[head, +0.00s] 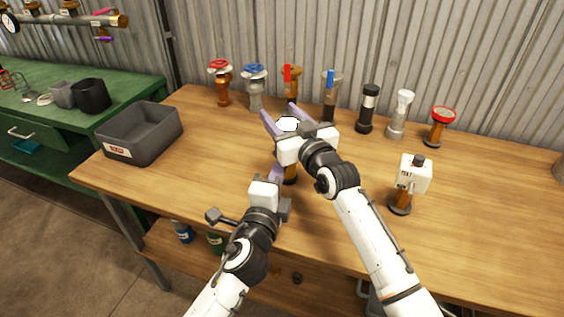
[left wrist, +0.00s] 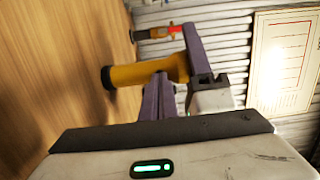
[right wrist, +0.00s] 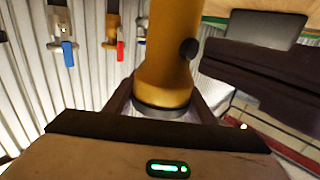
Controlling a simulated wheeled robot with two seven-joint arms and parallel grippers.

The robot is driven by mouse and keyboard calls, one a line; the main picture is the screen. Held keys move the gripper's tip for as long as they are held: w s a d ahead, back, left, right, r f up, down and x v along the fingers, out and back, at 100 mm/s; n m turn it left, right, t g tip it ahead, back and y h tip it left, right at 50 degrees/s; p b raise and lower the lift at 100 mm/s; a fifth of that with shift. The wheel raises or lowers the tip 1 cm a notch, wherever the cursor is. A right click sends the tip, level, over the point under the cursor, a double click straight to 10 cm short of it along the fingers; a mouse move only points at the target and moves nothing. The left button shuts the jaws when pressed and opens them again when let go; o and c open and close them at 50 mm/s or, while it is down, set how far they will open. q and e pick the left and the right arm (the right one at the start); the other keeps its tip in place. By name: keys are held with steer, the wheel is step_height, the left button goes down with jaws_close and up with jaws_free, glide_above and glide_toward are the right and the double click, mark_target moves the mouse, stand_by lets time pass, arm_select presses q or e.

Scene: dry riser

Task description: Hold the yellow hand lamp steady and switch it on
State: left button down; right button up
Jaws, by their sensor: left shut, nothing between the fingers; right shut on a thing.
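The yellow hand lamp (head: 291,172) stands upright over the bench, its round lens (head: 288,123) facing up and looking bright white. My right gripper (head: 285,118) is shut around the lamp's head; the grey rim shows between its fingers in the right wrist view. A dark round button (right wrist: 188,48) sticks out of the lamp's side (right wrist: 168,45). My left gripper (head: 276,173) is shut and empty, its fingertips right beside the button; I cannot tell whether they touch it. The left wrist view shows the yellow body (left wrist: 135,75) and dark base end (left wrist: 107,78).
A row of valves and lamps stands along the back of the wooden bench (head: 480,205), including a black-and-white torch (head: 368,108). A grey bin (head: 140,133) sits at the left. The right front is mostly clear.

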arm_select(q)
steer(key=v, duration=0.5)
steer(key=shift+w, duration=0.1)
arm_select(e)
steer(key=o, duration=1.4)
steer(key=shift+c, duration=0.2)
steer(key=shift+s, duration=0.1)
steer(key=v, duration=1.2)
